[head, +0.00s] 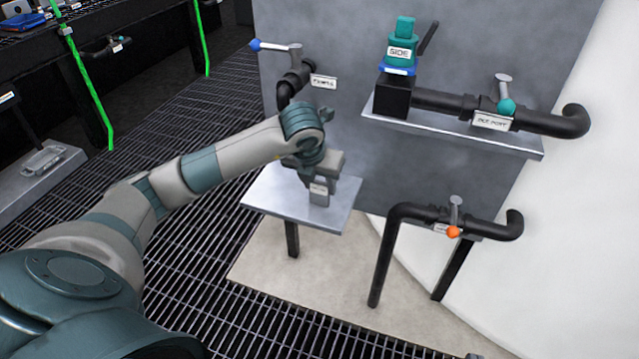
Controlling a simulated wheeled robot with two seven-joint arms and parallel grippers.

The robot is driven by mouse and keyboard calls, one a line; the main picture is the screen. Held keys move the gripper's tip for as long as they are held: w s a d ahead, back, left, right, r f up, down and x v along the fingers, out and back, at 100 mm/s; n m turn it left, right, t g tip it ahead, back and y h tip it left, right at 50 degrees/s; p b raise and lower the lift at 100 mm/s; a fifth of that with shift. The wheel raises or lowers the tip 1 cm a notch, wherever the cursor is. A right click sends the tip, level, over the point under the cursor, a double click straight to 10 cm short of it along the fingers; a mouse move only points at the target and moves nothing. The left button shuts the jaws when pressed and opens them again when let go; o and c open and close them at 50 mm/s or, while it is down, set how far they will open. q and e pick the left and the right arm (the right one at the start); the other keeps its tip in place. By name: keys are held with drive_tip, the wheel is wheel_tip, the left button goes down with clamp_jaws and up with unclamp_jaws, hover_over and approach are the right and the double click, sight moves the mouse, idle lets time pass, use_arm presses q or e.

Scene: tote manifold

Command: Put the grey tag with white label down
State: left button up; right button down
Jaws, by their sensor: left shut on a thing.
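The grey tag with white label (319,194) is in my left gripper (317,180), over the small light-grey table (262,189). The tag hangs below the jaws with its pale label facing the camera. My left gripper is shut on it, and the fingers hide its upper part. I cannot tell whether the tag's lower edge touches the tabletop. My right gripper is not in view.
A grey panel (345,130) stands behind the table. A shelf (450,136) at right carries a teal "SIDE" fitting (400,48) and a black pipe (440,100). A lower pipe (384,255) with an orange-knobbed valve (453,231) stands right of the table. The tabletop's left side is bare.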

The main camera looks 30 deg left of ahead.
use_arm(q)
drive_tip(key=shift+f, duration=0.1)
use_arm(e)
drive_tip(key=shift+r, duration=0.25)
use_arm(q)
drive_tip(key=o, duration=1)
drive_tip(key=shift+o, duration=0.2)
use_arm(e)
drive_tip(key=shift+r, duration=0.15)
use_arm(q)
drive_tip(key=shift+r, duration=0.35)
drive_tip(key=p+v, duration=0.1)
drive_tip(key=v, duration=1)
drive_tip(key=shift+s+r+p, duration=0.25)
drive_tip(key=shift+s+p, duration=0.05)
drive_tip(key=shift+p, duration=0.05)
use_arm(e)
wheel_tip(320, 180, down, 7)
drive_tip(key=d+g+h, duration=0.1)
drive_tip(key=g, duration=0.2)
drive_tip(key=shift+s+d+g, duration=0.3)
drive_tip(key=shift+s+g, duration=0.1)
drive_tip(key=shift+s, duration=0.05)
use_arm(q)
drive_tip(key=shift+d, duration=0.15)
use_arm(e)
drive_tip(key=shift+r, duration=0.1)
